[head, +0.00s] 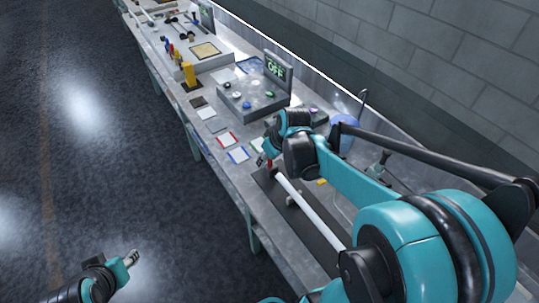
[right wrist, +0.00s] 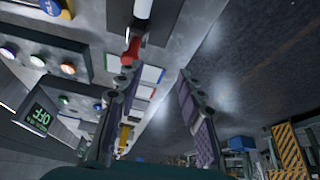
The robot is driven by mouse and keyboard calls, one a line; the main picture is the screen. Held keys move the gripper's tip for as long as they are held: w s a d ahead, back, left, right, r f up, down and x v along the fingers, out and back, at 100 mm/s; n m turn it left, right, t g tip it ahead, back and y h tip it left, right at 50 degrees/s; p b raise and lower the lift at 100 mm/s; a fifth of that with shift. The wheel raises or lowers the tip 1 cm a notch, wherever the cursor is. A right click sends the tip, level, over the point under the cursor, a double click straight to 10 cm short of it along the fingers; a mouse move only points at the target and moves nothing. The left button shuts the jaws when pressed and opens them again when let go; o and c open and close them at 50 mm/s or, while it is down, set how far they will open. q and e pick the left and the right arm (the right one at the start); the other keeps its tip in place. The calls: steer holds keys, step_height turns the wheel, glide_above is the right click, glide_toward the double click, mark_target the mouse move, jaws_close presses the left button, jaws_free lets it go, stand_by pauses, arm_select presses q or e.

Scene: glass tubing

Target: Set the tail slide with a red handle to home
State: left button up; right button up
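The red handle (head: 269,166) of the tail slide stands at the far end of a white tube (head: 309,207) on the workbench. In the right wrist view the red handle (right wrist: 131,50) is just beyond the fingertips, nearer the left-hand finger. My right gripper (right wrist: 153,77) is open with nothing between its fingers. In the head view my right gripper (head: 264,152) is close to the handle and partly hidden by its own wrist. My left gripper (head: 131,258) hangs over the floor, away from the bench; its finger gap is not clear.
A control box (head: 252,101) with coloured buttons and a display (head: 275,68) reading OFF stands further along the bench. Red-, blue- and green-edged cards (head: 239,155) lie near the handle. A blue container (head: 345,133) is behind my right arm. A yellow block (head: 188,73) stands farther off.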

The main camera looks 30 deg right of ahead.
steer(key=p, duration=0.1)
glide_toward(271, 166)
steer(key=shift+w+r+n, duration=0.3)
steer(key=shift+w+r, duration=0.4)
steer(key=shift+w, duration=0.3)
steer(key=shift+d+f+y, duration=0.15)
steer(key=shift+f+y, duration=0.1)
steer(key=shift+y, duration=0.05)
steer(key=shift+g, duration=0.3)
steer(key=b+x, duration=0.2)
steer(key=x, duration=0.5)
steer(key=shift+w+f, duration=0.25)
steer(key=shift+f, duration=0.05)
jaws_close()
